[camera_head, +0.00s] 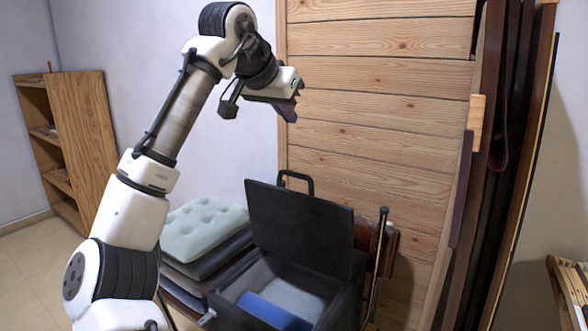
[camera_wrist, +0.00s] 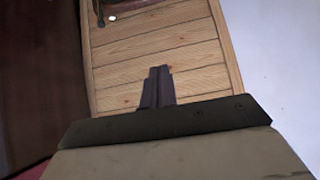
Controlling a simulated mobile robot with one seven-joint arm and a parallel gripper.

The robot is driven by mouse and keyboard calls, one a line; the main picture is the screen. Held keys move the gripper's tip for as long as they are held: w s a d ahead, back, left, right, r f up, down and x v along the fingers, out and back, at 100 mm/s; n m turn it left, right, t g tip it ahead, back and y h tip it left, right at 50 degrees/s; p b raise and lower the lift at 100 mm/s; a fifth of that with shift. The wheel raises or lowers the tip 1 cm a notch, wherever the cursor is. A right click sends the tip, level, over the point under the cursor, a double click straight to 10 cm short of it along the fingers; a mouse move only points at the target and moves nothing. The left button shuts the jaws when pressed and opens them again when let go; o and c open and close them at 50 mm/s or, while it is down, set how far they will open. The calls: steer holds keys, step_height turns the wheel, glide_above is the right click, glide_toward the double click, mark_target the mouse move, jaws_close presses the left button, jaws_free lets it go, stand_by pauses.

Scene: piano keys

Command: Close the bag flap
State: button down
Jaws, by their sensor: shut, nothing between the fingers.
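The black box-like bag (camera_head: 347,308) stands low in the middle of the head view. Its flap (camera_head: 298,225) is open, standing up and leaning back from the opening. A rolled blue thing (camera_head: 272,312) lies inside on a light grey lining. My gripper (camera_head: 290,114) is high above the flap, in front of the wall, and touches nothing. Its dark fingers are together and empty in the wrist view (camera_wrist: 157,88). The bag cannot be made out for sure in the wrist view.
A dark handle (camera_head: 296,179) shows behind the flap. Stacked cushions (camera_head: 203,230) sit left of the bag. A thin upright rod (camera_head: 378,262) stands close on its right. A wood-plank panel (camera_head: 375,110) rises behind, with tall dark boards (camera_head: 515,150) at right. A wooden shelf (camera_head: 85,140) stands at left.

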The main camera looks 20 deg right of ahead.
steer(key=shift+g+y, duration=0.7)
steer(key=shift+y, duration=0.1)
steer(key=shift+s+d+f+b, duration=0.15)
steer(key=shift+d+f, duration=0.1)
steer(key=shift+f, duration=1.5)
steer(key=shift+d+f+b, duration=0.2)
steer(key=shift+d+f, duration=0.1)
steer(key=shift+f, duration=1.4)
steer(key=shift+s+d+f+b, duration=0.15)
steer(key=shift+d+f, duration=0.1)
steer(key=shift+f, duration=1.5)
steer(key=shift+w, duration=0.1)
